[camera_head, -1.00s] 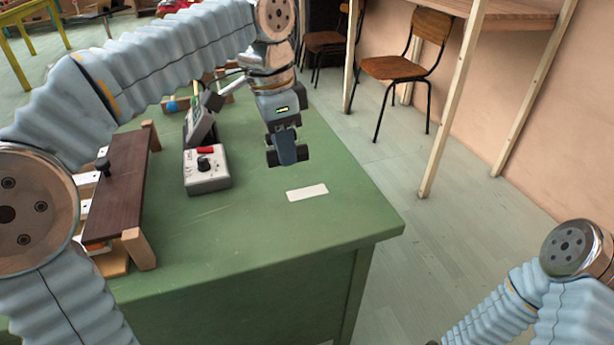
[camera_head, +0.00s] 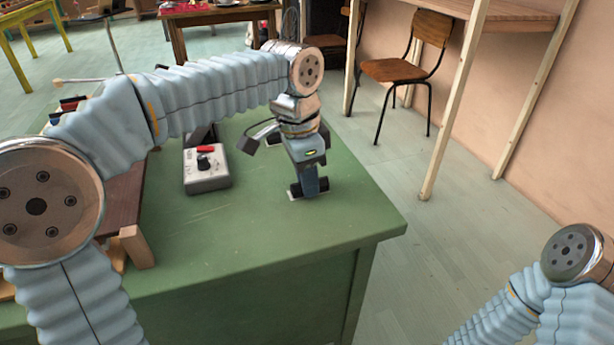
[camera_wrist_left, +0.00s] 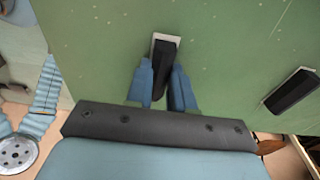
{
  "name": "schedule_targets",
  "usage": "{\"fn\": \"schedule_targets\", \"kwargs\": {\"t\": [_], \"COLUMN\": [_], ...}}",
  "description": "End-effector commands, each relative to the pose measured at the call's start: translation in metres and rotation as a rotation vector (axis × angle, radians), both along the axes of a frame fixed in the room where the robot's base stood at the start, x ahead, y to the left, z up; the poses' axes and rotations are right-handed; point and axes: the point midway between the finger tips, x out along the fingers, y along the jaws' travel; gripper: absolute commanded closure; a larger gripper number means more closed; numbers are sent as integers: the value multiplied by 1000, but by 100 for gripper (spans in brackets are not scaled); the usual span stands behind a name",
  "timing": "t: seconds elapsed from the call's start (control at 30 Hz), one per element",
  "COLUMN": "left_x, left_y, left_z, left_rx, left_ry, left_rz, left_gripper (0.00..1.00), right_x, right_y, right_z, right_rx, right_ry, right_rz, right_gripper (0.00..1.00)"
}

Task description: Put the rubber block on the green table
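The rubber block is a dark bar (camera_wrist_left: 164,60) in the left wrist view. It lies between the two blue fingers of my left gripper (camera_wrist_left: 161,84), which appear to press on its sides. Its far end is over a white card on the green table (camera_head: 260,230). The block is at or just above the card (camera_head: 325,195); any small gap is hidden. My right gripper is outside the views.
A grey control box (camera_head: 207,170) with a red switch stands left of my gripper. A dark wooden instrument (camera_head: 130,215) is farther left. A dark object (camera_wrist_left: 291,91) at the wrist view's right is unclear. The table's front right is clear. A chair (camera_head: 405,70) stands beyond.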

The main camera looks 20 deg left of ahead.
Motion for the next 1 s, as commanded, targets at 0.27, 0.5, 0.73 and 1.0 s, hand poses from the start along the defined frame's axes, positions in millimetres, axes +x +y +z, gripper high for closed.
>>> {"fn": "schedule_targets", "kwargs": {"t": [0.27,0.5,0.73,1.0], "left_x": [0,0,-2,-6], "left_y": [0,0,4,10], "left_z": [0,5,48,105], "left_rx": [0,0,-2,0], "left_ry": [0,-1,-4,-1], "left_rz": [0,0,0,0], "left_gripper": [52,52,52,52], "right_x": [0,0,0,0], "right_y": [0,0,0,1], "right_z": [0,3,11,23], "right_rx": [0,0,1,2], "right_ry": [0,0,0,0], "right_rz": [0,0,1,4], "right_gripper": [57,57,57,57]}}
